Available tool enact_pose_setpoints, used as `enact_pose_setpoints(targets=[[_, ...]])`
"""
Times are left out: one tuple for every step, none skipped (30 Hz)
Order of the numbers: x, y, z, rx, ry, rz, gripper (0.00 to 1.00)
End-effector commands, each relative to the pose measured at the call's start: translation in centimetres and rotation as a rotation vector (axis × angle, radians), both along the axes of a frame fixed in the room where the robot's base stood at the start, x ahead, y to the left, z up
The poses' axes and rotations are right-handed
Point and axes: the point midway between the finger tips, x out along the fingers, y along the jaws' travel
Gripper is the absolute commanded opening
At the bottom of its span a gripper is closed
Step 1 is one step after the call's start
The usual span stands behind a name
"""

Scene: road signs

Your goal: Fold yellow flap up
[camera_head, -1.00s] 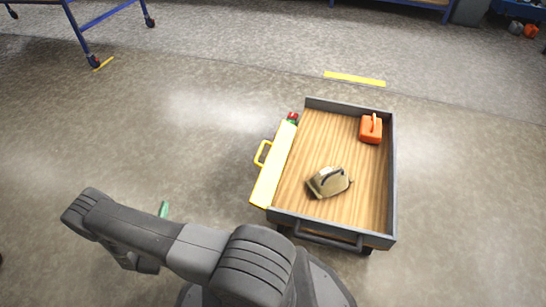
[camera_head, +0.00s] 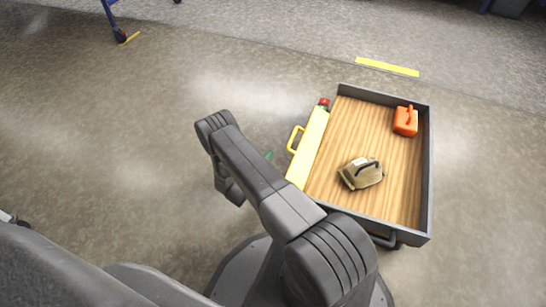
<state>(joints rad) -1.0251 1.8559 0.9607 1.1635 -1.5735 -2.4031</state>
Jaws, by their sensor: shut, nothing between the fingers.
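The yellow flap (camera_head: 308,150) is a long pale yellow panel along the left side of a grey cart with a wooden bed (camera_head: 346,135). It hangs outside the bed, and its exact angle is hard to tell.
A beige bag-like object (camera_head: 361,174) and an orange canister (camera_head: 405,121) rest on the bed. A red-and-green piece (camera_head: 323,103) sits at the flap's far end. Bare floor lies left of the flap.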

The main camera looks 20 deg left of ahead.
Motion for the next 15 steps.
enact_pose_setpoints(targets=[[1.2,-0.3,-0.1,0.002,-0.001,-0.004,0.00],[1.9,-0.4,0.0,0.003,0.000,-0.006,0.00],[2.8,-0.5,0.1,0.003,-0.002,-0.004,0.00],[3.4,-0.6,0.2,0.003,-0.001,-0.005,0.00],[4.1,-0.7,0.2,0.002,-0.002,-0.004,0.00],[4.9,-0.9,0.3,0.002,-0.001,-0.004,0.00],[5.6,-1.0,0.4,0.003,-0.001,-0.004,0.00],[6.2,-1.0,0.5,0.003,-0.003,-0.003,0.00],[7.0,-1.2,0.6,0.003,-0.002,-0.004,0.00],[6.8,-1.6,1.0,0.000,0.001,-0.003,0.00],[6.7,-2.0,1.3,-0.002,0.001,-0.002,0.00],[6.7,-2.4,1.6,-0.002,0.000,0.000,0.00],[6.7,-2.7,1.8,-0.001,0.000,0.000,0.00],[6.7,-3.1,2.0,-0.001,0.001,-0.001,0.00],[6.8,-3.4,2.1,-0.001,0.000,-0.001,0.00]])
